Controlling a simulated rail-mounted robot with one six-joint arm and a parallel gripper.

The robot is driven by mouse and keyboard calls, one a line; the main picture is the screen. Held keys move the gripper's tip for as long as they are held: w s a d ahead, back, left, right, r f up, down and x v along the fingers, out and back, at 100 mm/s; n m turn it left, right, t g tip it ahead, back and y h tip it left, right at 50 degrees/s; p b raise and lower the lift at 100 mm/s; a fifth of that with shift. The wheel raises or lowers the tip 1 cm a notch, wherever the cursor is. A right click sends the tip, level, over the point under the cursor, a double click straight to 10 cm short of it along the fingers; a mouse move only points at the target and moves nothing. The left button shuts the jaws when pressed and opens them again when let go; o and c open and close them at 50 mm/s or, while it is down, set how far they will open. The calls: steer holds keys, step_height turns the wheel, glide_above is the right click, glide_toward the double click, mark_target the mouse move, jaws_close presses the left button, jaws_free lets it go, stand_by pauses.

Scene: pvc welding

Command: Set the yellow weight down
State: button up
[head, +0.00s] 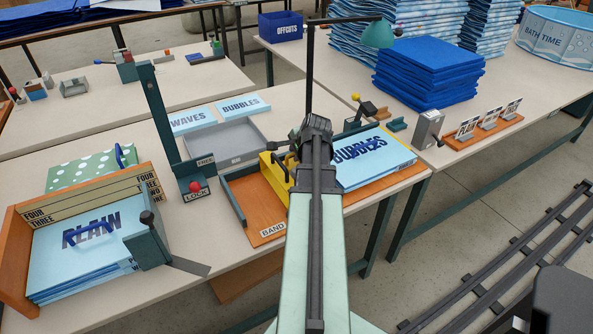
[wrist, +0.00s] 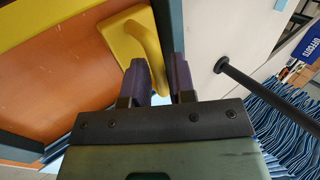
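The yellow weight (head: 272,178) is at the orange tray marked BAND (head: 245,194), partly hidden behind my arm in the head view. In the wrist view the yellow weight (wrist: 122,38) shows its flat body and raised handle over an orange surface. My gripper (wrist: 163,82) has its two dark fingers on either side of the handle's near end, and yellow fills the narrow gap between them. I cannot tell whether the weight's underside touches the tray.
A stack of BUBBLES sheets (head: 372,158) lies right of the tray. A teal post with a red knob (head: 166,130) stands to the left, by a grey tray (head: 226,143). A PLAIN stack (head: 80,245) is at the front left. A dark rod (wrist: 262,88) crosses the wrist view's right side.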

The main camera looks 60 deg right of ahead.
steer(key=shift+w+d+f, duration=0.1)
steer(key=shift+w+f, duration=0.1)
steer(key=shift+f, duration=0.3)
steer(key=shift+r, duration=0.2)
jaws_close()
stand_by(0.8)
